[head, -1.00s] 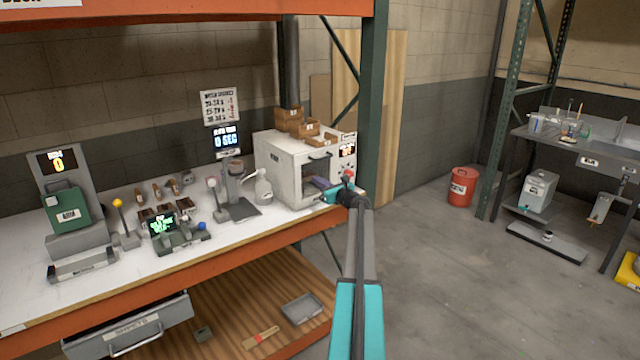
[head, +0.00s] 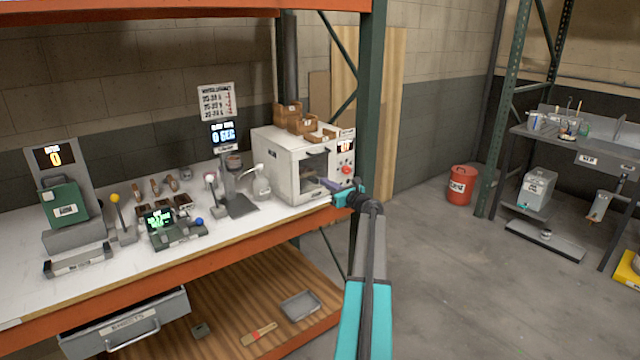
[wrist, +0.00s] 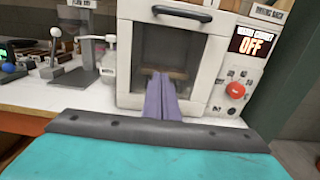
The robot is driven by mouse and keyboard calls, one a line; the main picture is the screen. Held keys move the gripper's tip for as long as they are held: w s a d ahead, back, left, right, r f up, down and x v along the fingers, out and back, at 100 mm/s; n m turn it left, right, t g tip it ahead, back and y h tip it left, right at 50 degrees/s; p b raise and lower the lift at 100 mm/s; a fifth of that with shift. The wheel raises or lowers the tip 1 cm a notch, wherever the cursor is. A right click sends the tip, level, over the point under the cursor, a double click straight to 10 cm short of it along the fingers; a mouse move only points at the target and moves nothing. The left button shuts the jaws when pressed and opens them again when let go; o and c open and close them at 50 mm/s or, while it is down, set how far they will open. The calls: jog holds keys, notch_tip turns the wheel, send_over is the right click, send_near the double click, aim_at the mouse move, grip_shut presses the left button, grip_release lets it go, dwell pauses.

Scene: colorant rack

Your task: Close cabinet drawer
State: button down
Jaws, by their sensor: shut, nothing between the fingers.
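A grey drawer (head: 130,325) with a pale label and a bar handle hangs under the bench at the lower left. It stands pulled out past the bench's front edge. A white cabinet (head: 280,165) stands on the bench, with a dark window and handle in front. Its display (wrist: 256,43) reads OFF in the wrist view, above a red button (wrist: 235,90). My gripper (head: 329,185) is at the cabinet's lower front right, far from the drawer. Its purple fingers (wrist: 162,92) are together and empty, before the window's lower part; contact cannot be told.
The bench (head: 100,288) carries several devices left of the cabinet. A lower wooden shelf (head: 235,310) holds a brush (head: 259,334) and a grey tray (head: 301,304). A green rack post (head: 371,110) stands right of the cabinet. The floor (head: 450,270) at right is mostly clear.

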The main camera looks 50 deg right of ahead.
jog(key=b+v, duration=0.1)
jog(key=v, duration=0.6)
jog(key=shift+b, duration=0.3)
